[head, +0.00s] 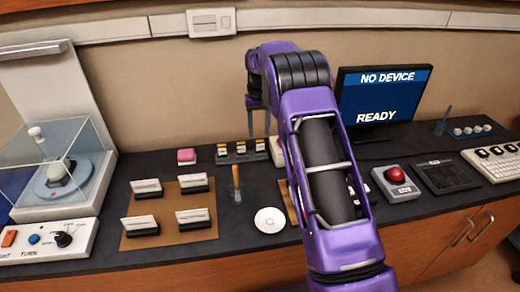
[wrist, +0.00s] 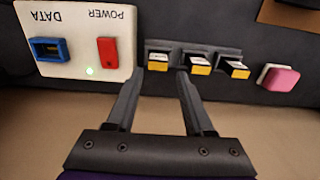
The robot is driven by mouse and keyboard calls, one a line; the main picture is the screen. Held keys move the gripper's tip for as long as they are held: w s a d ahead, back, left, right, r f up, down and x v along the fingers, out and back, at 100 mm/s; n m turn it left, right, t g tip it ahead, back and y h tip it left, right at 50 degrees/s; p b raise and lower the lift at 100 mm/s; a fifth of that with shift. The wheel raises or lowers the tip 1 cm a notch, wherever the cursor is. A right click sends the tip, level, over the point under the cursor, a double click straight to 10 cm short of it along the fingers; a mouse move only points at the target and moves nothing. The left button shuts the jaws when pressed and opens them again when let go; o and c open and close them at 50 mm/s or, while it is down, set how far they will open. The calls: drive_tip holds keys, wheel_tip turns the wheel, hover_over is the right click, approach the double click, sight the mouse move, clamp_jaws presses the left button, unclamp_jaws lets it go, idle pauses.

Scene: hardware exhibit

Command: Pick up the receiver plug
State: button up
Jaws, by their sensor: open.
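Three small plugs with yellow and white labels stand in a dark rack (wrist: 218,50) at the back of the counter. The labels are too small to read, so I cannot tell which is the receiver plug. In the wrist view they are the left plug (wrist: 158,61), the middle plug (wrist: 200,67) and the right plug (wrist: 237,71). The rack also shows in the head view (head: 240,157). My gripper (wrist: 170,74) is open and empty, its fingertips on either side of the wrist view's left plug, just short of it. In the head view my gripper (head: 259,128) hangs above the rack's right end.
A white box (wrist: 82,35) with a blue DATA socket (wrist: 49,49) and a red POWER switch (wrist: 107,51) stands beside the rack. A pink block (head: 186,156) is on the other side. An orange-handled tool (head: 236,182) stands in front. The monitor (head: 384,95) reads NO DEVICE, READY.

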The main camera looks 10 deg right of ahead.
sight(260, 141)
wheel_tip(260, 141, down, 5)
drive_tip(key=shift+d+f, duration=0.1)
drive_tip(key=shift+f, duration=0.05)
clamp_jaws()
idle(0.4)
